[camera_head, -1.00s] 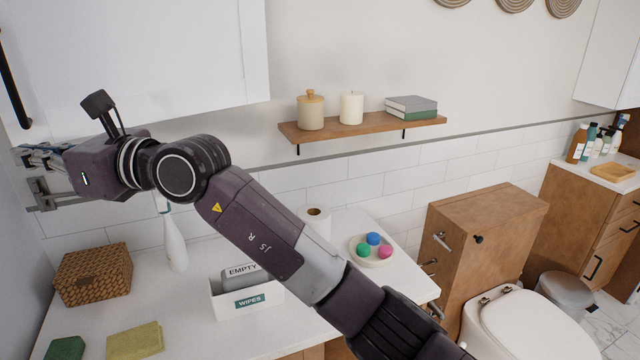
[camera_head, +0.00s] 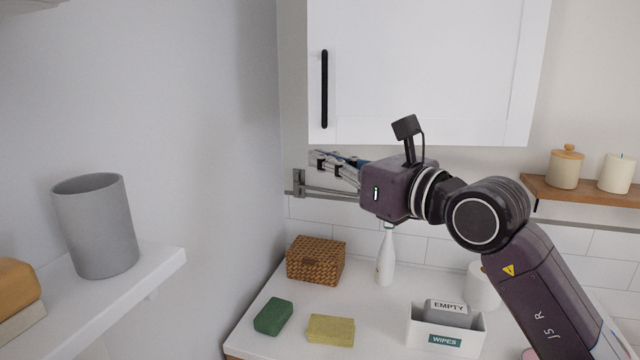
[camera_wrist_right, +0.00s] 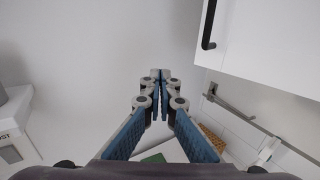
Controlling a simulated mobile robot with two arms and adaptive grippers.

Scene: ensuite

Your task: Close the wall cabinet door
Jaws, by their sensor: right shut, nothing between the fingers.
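The white wall cabinet door (camera_head: 420,75) hangs at upper centre in the head view, with a black vertical handle (camera_head: 325,90) near its left edge. A grey strip shows left of the door, and I cannot tell whether the door is fully shut or slightly ajar. My right gripper (camera_head: 316,160) is shut and empty, just below the door's lower left corner, apart from the handle. In the right wrist view its fingertips (camera_wrist_right: 160,76) meet in front of the pale wall, with the handle (camera_wrist_right: 209,24) and door (camera_wrist_right: 270,40) to the upper right. My left gripper is out of view.
A metal rail (camera_head: 330,192) runs along the wall behind my right gripper. A shelf (camera_head: 150,270) with a grey cup (camera_head: 95,226) is at left.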

